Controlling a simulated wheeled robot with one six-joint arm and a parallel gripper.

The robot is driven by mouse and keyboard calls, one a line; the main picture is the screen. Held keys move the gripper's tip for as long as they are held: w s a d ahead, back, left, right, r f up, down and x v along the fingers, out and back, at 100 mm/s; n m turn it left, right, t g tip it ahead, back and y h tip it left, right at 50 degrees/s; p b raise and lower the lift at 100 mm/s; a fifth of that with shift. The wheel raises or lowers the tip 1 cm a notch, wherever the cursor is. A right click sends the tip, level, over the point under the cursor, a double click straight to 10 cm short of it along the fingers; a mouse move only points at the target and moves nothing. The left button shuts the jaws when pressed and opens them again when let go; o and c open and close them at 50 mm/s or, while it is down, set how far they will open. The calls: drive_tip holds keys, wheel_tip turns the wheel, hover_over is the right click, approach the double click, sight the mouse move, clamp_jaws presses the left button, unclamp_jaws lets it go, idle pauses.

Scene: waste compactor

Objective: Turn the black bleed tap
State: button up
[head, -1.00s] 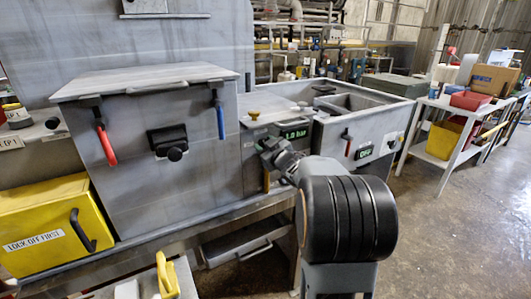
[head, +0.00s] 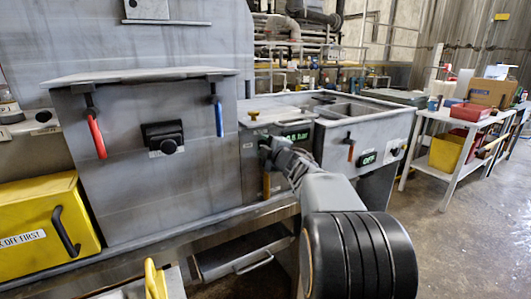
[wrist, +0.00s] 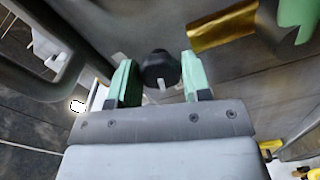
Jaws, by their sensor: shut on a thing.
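The black bleed tap (wrist: 160,70), a round knob with a white pointer mark, sits between my gripper's green fingers in the wrist view. My gripper (wrist: 158,82) is shut on it, one finger on each side. In the head view my gripper (head: 266,153) is at the front of the grey unit with the pressure display (head: 297,137). The tap is hidden there behind my gripper and arm. The display glows green and ends in "bar"; its first digit is hard to read.
A large grey box (head: 150,185) with red (head: 96,137) and blue (head: 219,117) handles stands left. A yellow lock-off box (head: 40,235) is lower left. A white table (head: 465,120) with bins stands right, beyond open floor.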

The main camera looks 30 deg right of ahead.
drive_tip(key=shift+n+b, duration=0.5)
drive_tip(key=shift+n, duration=0.5)
drive_tip(key=o, duration=0.9)
drive_tip(key=shift+s, duration=0.1)
drive_tip(key=s+p, duration=0.1)
drive_tip(key=s, duration=1.2)
drive_tip(key=shift+s, duration=0.35)
